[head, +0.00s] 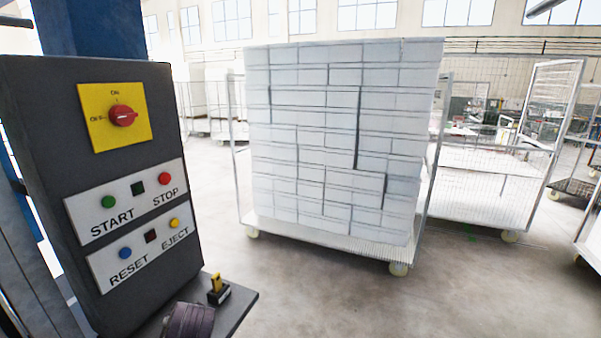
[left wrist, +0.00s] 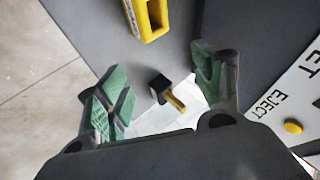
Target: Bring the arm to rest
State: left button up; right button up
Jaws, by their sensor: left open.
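The control panel (head: 45,130) stands at the left of the head view, with a red rotary switch (head: 123,115) on a yellow plate, START and STOP buttons, and RESET and EJECT buttons. A ledge (head: 240,305) juts out below it, bearing a small yellow piece in a black holder (head: 217,290). In the left wrist view my left gripper (left wrist: 160,85) has its green-padded fingers spread apart. A small black block with a yellow stub (left wrist: 165,90) shows in the gap, apart from both fingers. The yellow EJECT button (left wrist: 292,127) is to the right. My right gripper is not in view.
A wheeled cart (head: 320,240) stacked with white foam blocks (head: 340,130) stands beyond the panel. Mesh carts (head: 490,190) stand to its right. The floor (head: 340,310) in front of the foam cart is clear. A yellow bracket-like part (left wrist: 150,20) lies beyond my left fingers.

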pick_arm(q)
jog(key=s+d+f+n+g+h, duration=0.1)
jog(key=s+d+f+h, duration=0.1)
jog(key=s+f, duration=0.35)
jog(key=s+d+f+g+h, duration=0.1)
jog(key=s+d+f, duration=0.1)
jog(key=s, duration=0.6)
jog(key=s+d+f+n+g+h, duration=0.1)
jog(key=s+d+f+h, duration=0.15)
jog(key=s, duration=0.35)
notch_tip(320, 180, down, 34)
jog(key=s+g, duration=0.2)
jog(key=s, duration=0.1)
jog(key=s+a+f, duration=0.2)
jog(key=s+f, duration=0.8)
jog(key=s, duration=0.1)
jog(key=s+a+f+g+b, duration=0.1)
jog(key=s+a+f, duration=0.1)
jog(key=s+f, duration=0.8)
jog(key=shift+s+f, duration=0.35)
jog(key=shift+s, duration=0.2)
jog(key=shift+s+y, duration=0.1)
jog(key=shift+y, duration=0.15)
